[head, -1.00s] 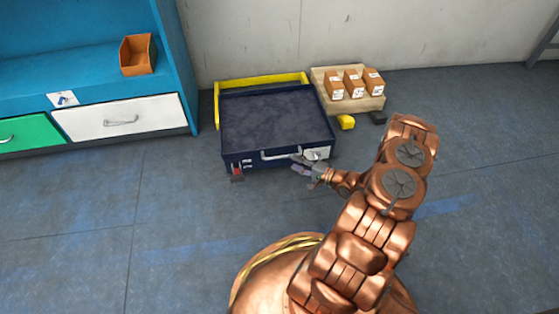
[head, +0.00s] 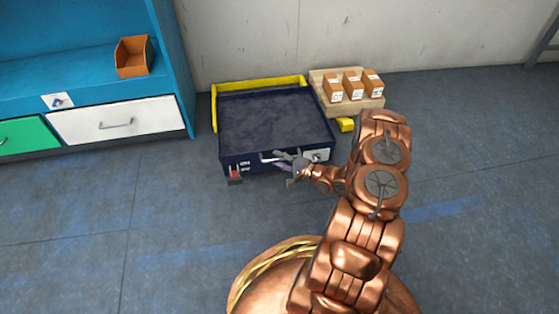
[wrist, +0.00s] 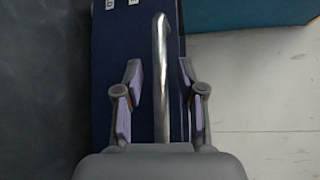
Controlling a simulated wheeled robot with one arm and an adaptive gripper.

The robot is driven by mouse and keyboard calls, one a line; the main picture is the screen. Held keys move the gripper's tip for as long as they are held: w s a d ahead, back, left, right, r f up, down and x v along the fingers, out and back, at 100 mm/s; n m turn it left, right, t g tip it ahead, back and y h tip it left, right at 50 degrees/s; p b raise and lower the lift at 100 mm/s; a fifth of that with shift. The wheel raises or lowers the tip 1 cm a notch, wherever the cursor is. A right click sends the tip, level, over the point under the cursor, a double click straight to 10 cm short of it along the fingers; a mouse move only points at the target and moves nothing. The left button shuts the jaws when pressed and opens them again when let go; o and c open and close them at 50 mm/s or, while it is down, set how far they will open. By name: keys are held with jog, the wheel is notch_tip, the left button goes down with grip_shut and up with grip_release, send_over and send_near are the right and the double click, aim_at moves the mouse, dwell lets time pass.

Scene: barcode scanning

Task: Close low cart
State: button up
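The low cart (head: 236,158) is a dark blue open drawer-like box with a grey bed, sitting on the floor against a yellow frame (head: 258,84). A silver bar handle (head: 268,157) is on its front face. My gripper (head: 279,159) is at the cart's front, by the handle. In the wrist view my gripper (wrist: 160,95) is open, with one purple-padded finger on each side of the handle (wrist: 161,75). Neither finger visibly touches the bar. The cart's blue front (wrist: 107,60) shows behind the fingers. My gripper hides the right part of the handle in the head view.
A wooden pallet (head: 370,107) with several brown boxes stands right of the cart. A yellow block (head: 346,124) lies in front of it. A blue shelf unit (head: 85,60) with a white drawer (head: 116,120) stands on the left. Floor in front is clear.

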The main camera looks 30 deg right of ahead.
grip_shut()
dwell(0.7)
